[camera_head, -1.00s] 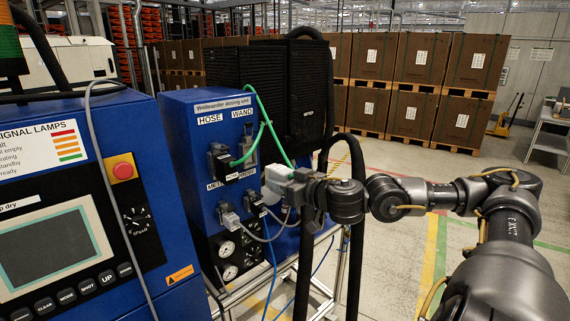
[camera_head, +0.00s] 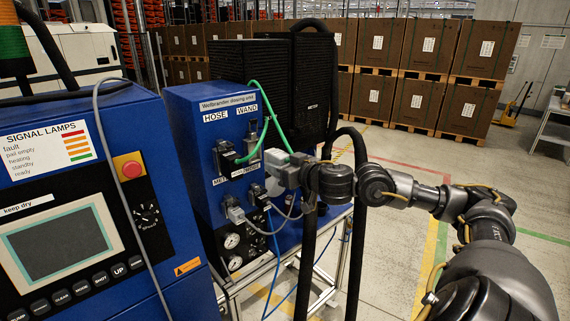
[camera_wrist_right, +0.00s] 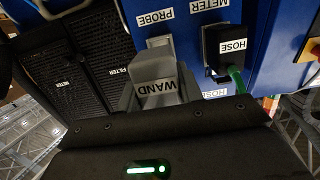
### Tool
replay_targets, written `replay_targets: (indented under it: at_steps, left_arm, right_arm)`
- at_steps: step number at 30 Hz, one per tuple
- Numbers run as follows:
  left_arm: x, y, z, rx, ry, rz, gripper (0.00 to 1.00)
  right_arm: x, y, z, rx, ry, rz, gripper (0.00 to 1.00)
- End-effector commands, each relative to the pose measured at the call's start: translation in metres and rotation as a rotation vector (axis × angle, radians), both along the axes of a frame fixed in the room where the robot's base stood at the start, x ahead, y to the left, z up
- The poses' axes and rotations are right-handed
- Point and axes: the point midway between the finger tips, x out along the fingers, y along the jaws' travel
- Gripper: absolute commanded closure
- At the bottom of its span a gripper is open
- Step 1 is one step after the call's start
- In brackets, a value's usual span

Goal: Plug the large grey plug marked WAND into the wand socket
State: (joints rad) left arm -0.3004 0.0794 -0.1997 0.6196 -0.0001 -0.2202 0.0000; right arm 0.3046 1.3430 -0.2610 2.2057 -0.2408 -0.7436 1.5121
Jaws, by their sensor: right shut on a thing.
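The large grey plug (camera_head: 275,158) is held in front of the right side of the blue dosing unit's face. In the right wrist view, the grey plug (camera_wrist_right: 157,76) shows an upside-down WAND label. My right gripper (camera_head: 292,174) is shut on it; dark jaws (camera_wrist_right: 160,125) fill the lower wrist view. The wand socket (camera_head: 253,139), with grey metal parts, is below the WAND label. In the wrist view the plug overlaps the socket area beside the PROBE label, and its front end is hidden. I cannot tell whether they touch. My left gripper is out of view.
The black hose plug (camera_head: 226,156) with a green cable sits left of the wand socket. A smaller grey plug (camera_head: 235,212) and gauges (camera_head: 233,240) are below. Black hoses (camera_head: 358,220) hang under my right arm. A control cabinet (camera_head: 80,230) stands left.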

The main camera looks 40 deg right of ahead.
Motion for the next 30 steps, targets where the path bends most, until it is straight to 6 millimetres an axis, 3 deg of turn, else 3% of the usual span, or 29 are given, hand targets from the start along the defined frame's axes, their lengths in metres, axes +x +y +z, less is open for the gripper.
replay_targets:
  at_steps: [9, 30]
  left_arm:
    - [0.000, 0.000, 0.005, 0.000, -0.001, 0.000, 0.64]
    - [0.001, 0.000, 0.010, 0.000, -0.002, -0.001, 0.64]
  right_arm:
    - [0.026, 0.000, 0.002, 0.002, -0.003, 0.000, 0.91]
    - [0.025, 0.000, 0.000, -0.001, 0.001, 0.001, 0.91]
